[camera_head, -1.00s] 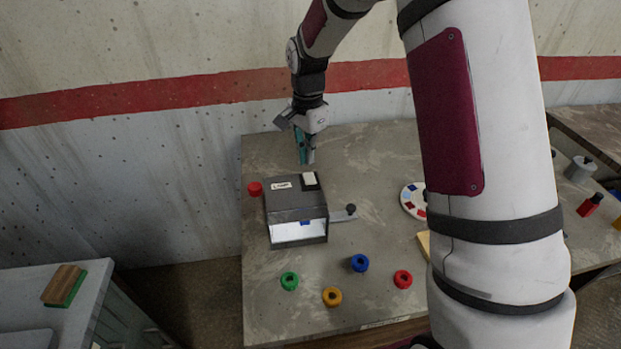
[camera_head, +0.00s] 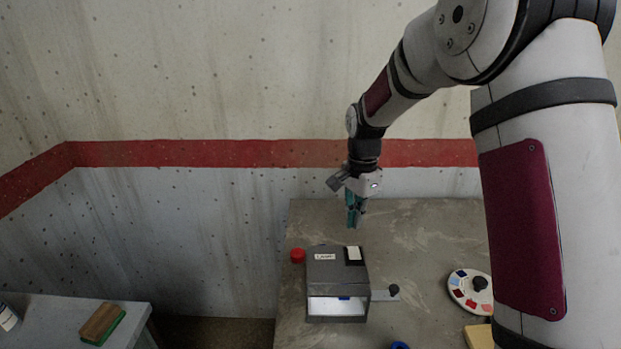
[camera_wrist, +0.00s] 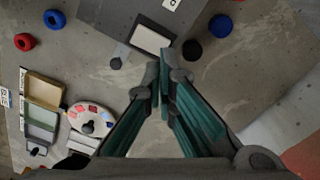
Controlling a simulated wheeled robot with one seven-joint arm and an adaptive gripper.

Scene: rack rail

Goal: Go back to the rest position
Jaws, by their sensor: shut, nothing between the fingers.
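My gripper (camera_head: 352,222) hangs pointing down over the back of the grey table (camera_head: 420,235), behind a dark grey box. Its teal-padded fingers are shut and empty. In the wrist view the closed fingertips (camera_wrist: 161,68) show above the table, close to the box's edge in the picture. The grey box (camera_head: 322,273) has a bright opening at its front, a label and a white patch on top. No object is held.
A red round piece (camera_head: 298,255) stands left of the box and a black-knobbed lever (camera_head: 393,290) sticks out right. A disc with coloured patches (camera_head: 462,290) lies further right. A side cabinet (camera_head: 60,318) carries a brown-and-green block (camera_head: 101,322). A wall stands behind the table.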

